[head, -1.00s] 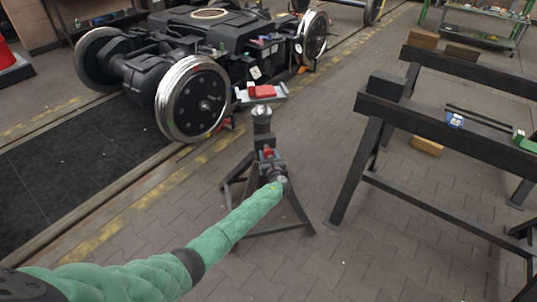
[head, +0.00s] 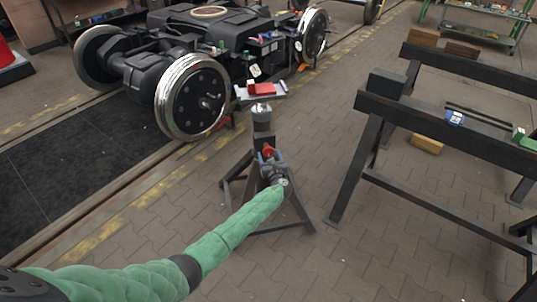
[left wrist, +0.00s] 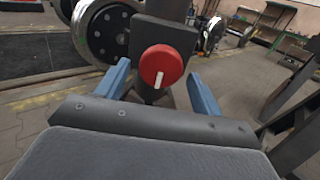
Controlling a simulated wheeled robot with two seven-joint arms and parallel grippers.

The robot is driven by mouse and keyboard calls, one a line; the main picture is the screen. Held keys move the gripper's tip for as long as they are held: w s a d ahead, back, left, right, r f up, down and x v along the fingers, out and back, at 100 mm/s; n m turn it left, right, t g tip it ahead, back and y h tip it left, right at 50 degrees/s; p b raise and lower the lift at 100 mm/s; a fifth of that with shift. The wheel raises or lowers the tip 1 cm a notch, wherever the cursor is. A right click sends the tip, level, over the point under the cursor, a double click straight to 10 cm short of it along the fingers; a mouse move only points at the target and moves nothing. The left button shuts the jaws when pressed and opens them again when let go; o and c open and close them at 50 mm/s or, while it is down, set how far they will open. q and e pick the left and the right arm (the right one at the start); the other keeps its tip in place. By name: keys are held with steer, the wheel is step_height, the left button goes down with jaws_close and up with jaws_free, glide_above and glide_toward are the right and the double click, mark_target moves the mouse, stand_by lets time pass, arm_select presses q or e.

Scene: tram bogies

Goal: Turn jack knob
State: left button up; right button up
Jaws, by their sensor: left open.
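The red round jack knob (head: 268,151) sits on the dark jack stand (head: 262,128) in the middle of the head view. In the left wrist view the knob (left wrist: 161,62) faces me, with a white line running down from near its centre. My left gripper (head: 271,163) is open, just on the near side of the knob. In the left wrist view its two blue fingers (left wrist: 158,78) stand left and right of the knob, with clear gaps on both sides. The knob is not held. My right gripper is not in view.
A black bogie (head: 225,38) with shiny wheels (head: 192,97) stands behind the jack. A small tray with a red item (head: 261,89) is beyond the jack top. Dark trestles (head: 440,118) stand on the right. The paved floor between is clear.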

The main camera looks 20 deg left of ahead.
mark_target(269, 154)
arm_select(q)
steer(key=v, duration=0.4)
steer(key=shift+v, duration=0.8)
steer(key=shift+w, duration=0.1)
